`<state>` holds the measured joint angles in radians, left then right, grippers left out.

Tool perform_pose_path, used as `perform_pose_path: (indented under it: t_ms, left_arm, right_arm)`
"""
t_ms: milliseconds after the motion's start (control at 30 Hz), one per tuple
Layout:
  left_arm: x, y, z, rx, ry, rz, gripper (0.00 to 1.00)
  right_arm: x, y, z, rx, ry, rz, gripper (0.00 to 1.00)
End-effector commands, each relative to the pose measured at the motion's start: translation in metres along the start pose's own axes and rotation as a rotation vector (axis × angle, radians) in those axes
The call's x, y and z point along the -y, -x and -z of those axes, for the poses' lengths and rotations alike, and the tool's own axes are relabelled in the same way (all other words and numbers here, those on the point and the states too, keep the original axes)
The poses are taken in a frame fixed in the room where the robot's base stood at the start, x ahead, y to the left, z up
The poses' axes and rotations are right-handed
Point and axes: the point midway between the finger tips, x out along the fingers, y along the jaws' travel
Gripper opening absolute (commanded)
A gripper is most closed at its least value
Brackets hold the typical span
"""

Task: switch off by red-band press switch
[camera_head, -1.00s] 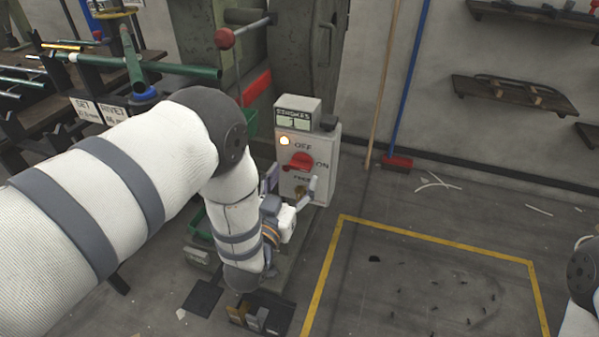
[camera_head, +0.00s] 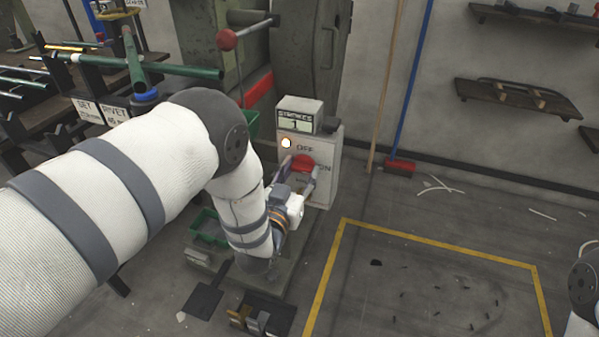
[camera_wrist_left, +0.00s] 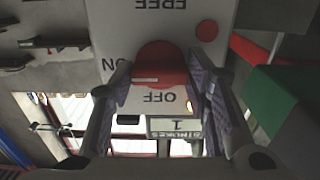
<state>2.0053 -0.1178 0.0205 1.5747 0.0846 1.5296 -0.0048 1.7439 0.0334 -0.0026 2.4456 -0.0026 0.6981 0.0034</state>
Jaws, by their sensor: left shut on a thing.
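The red rotary switch (camera_head: 302,162) is on the front of a white control box (camera_head: 327,185) marked OFF, ON and FREE. In the left wrist view, the knob (camera_wrist_left: 158,78) sits between both fingers, and a pale line on it lies toward the ON label. My left gripper (camera_head: 300,171) is shut on this knob, and its fingers cover part of the box. A lamp (camera_head: 286,143) on the box is lit. The strokes display (camera_head: 296,122) on top reads 1. The press (camera_head: 310,50) behind carries a red band (camera_head: 257,88). My right gripper is out of view.
A green bin (camera_head: 207,226) and dark boxes (camera_head: 262,318) stand low by the press. A broom with a red head (camera_head: 399,166) leans on the wall. A rack of green tubes (camera_head: 175,70) stands at left. The yellow-marked floor at right is mostly clear.

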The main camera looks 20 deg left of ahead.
Motion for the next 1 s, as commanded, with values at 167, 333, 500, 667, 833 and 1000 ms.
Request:
perform_pose_path:
  t_ms: [167,333,500,667,833,1000]
  left_arm:
    - [0.000,0.000,0.000,0.001,0.068,0.001,0.15]
    - [0.001,0.000,0.001,0.000,0.191,0.002,0.15]
    - [0.001,0.000,0.001,0.000,0.351,0.002,0.15]
    - [0.001,0.001,0.000,0.002,0.503,0.002,0.15]
    - [0.001,0.000,-0.001,0.002,0.665,0.003,0.15]
    - [0.000,0.001,-0.002,0.003,0.827,0.002,0.15]
  right_arm:
    - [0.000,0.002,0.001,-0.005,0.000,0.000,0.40]
    - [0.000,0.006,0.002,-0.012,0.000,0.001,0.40]
    - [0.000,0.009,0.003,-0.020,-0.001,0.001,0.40]
    - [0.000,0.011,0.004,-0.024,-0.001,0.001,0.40]
    - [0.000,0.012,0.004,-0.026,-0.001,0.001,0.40]
    - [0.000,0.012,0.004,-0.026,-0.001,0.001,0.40]
